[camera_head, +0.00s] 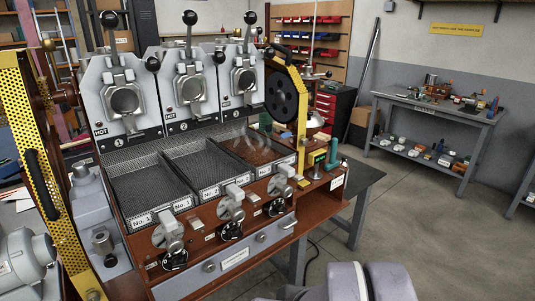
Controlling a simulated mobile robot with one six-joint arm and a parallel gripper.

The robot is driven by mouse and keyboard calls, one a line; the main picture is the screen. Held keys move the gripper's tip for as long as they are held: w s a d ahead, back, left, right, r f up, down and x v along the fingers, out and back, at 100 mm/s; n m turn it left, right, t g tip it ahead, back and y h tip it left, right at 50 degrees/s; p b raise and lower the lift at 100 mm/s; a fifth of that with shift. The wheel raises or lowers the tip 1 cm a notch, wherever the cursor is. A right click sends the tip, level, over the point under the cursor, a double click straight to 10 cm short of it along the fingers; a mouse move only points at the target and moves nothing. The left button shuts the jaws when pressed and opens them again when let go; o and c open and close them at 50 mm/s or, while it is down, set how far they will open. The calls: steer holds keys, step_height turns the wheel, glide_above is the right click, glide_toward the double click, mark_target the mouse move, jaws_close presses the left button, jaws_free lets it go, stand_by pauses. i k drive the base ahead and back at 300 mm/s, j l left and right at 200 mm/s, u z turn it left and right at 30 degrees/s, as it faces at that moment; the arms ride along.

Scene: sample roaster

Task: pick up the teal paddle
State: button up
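A small teal upright piece (334,150), which looks like the teal paddle, is at the right end of the roaster's wooden base. It is small in the picture, and I cannot tell its full shape or whether it stands in a holder. A dark green piece with a pale top is just left of it. Rounded grey-mauve links of my arm (345,284) show at the bottom edge. My gripper is not in view.
The three-barrel sample roaster (185,90) fills the left and middle, with mesh cooling trays (150,188) in front. A yellow perforated guard (30,130) stands at left. A dark table top (362,178) extends right of the base. Open floor (420,210) lies beyond, before a grey workbench (435,108).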

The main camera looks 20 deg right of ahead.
mark_target(333, 163)
steer(key=i+l, duration=1.8)
steer(key=l+z, duration=0.05)
steer(key=l, duration=0.15)
